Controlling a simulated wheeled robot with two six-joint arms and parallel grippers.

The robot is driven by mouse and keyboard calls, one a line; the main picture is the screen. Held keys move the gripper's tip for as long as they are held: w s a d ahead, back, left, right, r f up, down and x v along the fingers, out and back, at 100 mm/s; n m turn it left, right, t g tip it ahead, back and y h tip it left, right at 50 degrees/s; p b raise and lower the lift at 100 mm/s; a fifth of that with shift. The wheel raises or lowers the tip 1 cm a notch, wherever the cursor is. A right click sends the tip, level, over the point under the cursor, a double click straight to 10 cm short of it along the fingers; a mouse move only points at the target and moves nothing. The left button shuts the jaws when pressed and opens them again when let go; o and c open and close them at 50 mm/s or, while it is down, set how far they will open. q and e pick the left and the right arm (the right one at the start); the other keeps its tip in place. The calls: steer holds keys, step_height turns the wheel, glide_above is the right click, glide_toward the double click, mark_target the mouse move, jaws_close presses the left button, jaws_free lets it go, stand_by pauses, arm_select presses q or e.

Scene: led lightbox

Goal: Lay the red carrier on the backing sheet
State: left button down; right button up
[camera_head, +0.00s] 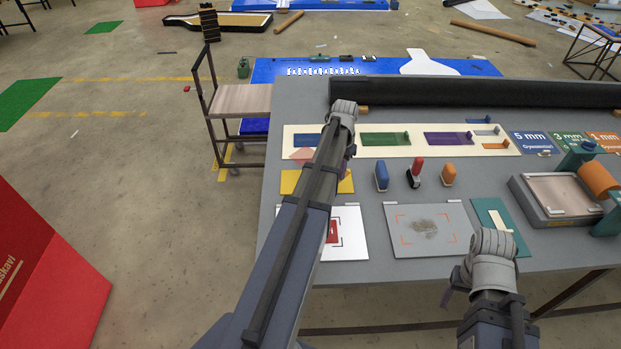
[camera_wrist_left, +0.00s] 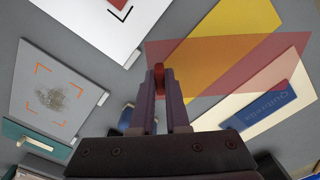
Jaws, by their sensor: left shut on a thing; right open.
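The red carrier (camera_wrist_left: 220,62) is a thin see-through red sheet with a round red grip (camera_wrist_left: 159,78). My left gripper (camera_wrist_left: 160,82) is shut on that grip. The sheet overlaps the yellow sheet and the blue piece in the left wrist view; its height above them is unclear. In the head view a pink part of the carrier (camera_head: 302,155) shows left of my left arm, which hides the rest. A white sheet with corner marks (camera_head: 351,220), possibly the backing sheet, lies at the front, partly behind that arm. My right gripper (camera_head: 455,284) is open beyond the table's front edge.
A yellow sheet (camera_head: 290,182) lies behind the white one. A grey panel with orange corner marks (camera_head: 448,222) is to its right. Blue, red and orange upright tools (camera_head: 415,172) stand behind it. A cream rack (camera_head: 482,151) and dark roller (camera_head: 480,95) lie farther back.

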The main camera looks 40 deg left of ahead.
arm_select(q)
steer(key=a, duration=0.3)
steer(key=shift+s+r, duration=0.1)
steer(key=shift+r, duration=0.15)
step_height(320, 180, down, 6)
steer(key=b, duration=0.6)
steer(key=shift+f, duration=0.2)
step_height(320, 180, down, 4)
steer(key=b, duration=0.4)
steer(key=shift+r, duration=0.15)
steer(key=c, duration=0.9)
jaws_free()
